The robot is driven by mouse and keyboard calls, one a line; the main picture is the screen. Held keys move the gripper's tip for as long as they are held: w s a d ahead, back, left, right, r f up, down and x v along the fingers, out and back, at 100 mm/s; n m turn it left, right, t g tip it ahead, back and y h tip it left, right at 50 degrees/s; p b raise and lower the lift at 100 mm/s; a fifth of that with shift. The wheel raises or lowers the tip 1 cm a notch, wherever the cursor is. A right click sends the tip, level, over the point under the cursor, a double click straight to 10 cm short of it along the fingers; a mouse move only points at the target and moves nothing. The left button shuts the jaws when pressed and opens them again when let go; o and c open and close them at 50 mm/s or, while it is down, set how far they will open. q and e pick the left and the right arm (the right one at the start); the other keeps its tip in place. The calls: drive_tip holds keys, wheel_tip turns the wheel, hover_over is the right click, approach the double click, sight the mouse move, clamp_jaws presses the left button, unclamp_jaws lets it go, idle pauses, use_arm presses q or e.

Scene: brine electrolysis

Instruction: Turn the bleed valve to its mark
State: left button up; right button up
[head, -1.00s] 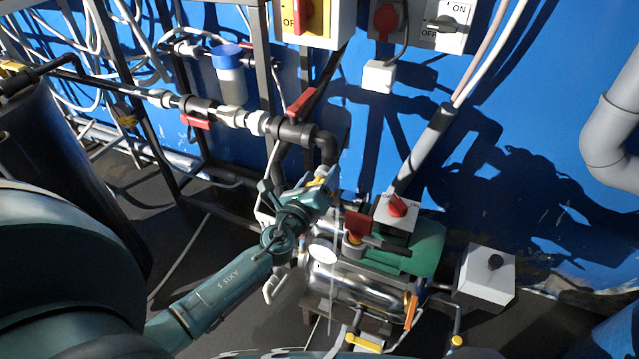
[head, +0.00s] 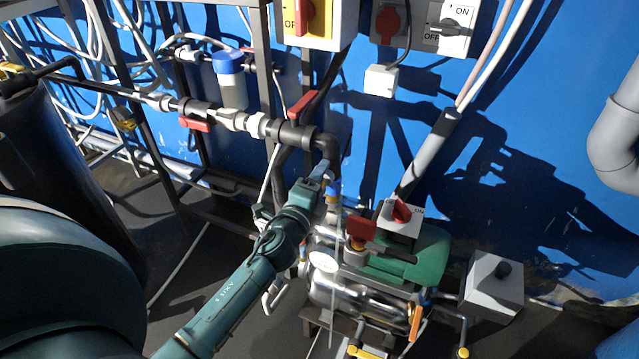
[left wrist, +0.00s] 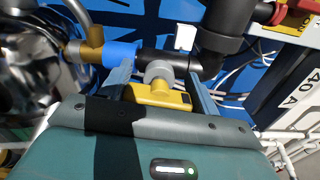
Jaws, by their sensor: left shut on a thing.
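A small valve with a yellow handle (left wrist: 160,95) and a grey round collar sits on the dark pipe in the left wrist view; I take it to be the bleed valve. My left gripper (left wrist: 162,88) has one finger on each side of the yellow handle and is shut on it. In the head view my left gripper (head: 324,174) is at the foot of the black pipe elbow, beside a blue fitting (head: 333,187), and hides the handle. I cannot make out the mark. My right gripper is not in view.
A steel pump (head: 355,292) with a green motor (head: 425,255) and a red-knob switch (head: 402,210) stands right of the gripper. Red-handled valves (head: 300,104) sit on the pipe above. A grey box (head: 492,283) stands further right. The black frame and loose cables are behind.

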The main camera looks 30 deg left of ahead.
use_arm(q)
drive_tip(key=shift+n, duration=0.6)
drive_tip(key=o, duration=1)
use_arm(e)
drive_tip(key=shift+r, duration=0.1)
use_arm(q)
drive_tip(key=s, duration=0.8)
drive_tip(key=s+b, duration=0.1)
drive_tip(key=s, duration=0.4)
drive_tip(key=shift+s+d, duration=0.1)
drive_tip(key=shift+d, duration=0.25)
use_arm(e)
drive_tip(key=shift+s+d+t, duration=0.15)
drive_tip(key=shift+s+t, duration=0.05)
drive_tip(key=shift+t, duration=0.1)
